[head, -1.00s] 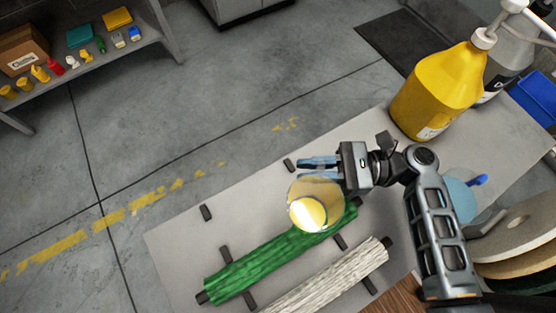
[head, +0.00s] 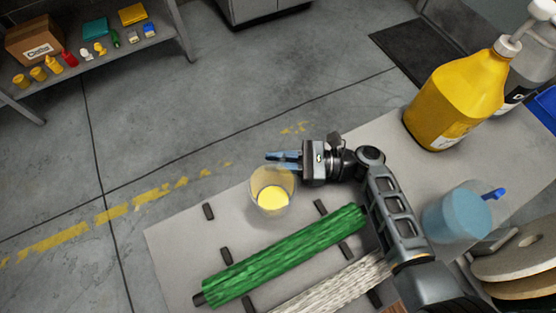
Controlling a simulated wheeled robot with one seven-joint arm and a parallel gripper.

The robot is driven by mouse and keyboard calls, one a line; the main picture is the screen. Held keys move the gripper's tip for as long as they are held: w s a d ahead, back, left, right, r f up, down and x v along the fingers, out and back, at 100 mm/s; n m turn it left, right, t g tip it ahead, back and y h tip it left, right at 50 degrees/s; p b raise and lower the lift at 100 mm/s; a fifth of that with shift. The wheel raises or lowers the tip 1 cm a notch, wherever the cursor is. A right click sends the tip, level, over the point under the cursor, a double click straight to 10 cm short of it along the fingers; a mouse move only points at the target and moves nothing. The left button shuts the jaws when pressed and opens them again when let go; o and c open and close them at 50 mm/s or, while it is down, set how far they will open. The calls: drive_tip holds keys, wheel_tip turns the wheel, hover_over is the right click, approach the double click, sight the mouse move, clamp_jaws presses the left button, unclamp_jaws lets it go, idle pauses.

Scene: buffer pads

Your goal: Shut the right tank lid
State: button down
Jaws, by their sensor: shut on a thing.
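My gripper (head: 285,160) reaches over the grey bench with its blue fingers at the far rim of a round clear cup (head: 258,188) with yellow in its bottom. The fingers appear shut on the cup's rim; the exact contact is hard to make out. A translucent blue round container (head: 455,218) with a darker blue handle sits right of my arm. I cannot tell whether it is a tank or has a lid. No tank lid is clearly recognisable.
A green roll (head: 285,255) and a white roll (head: 335,285) lie across dark supports on the bench (head: 180,240). A yellow jug (head: 460,100) stands at the back right. Pale discs (head: 520,255) are stacked at the lower right. A shelf (head: 150,52) is far left.

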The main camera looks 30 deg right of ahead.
drive_tip(key=shift+f, duration=0.15)
drive_tip(key=c, duration=1.5)
unclamp_jaws()
drive_tip(key=o, duration=0.4)
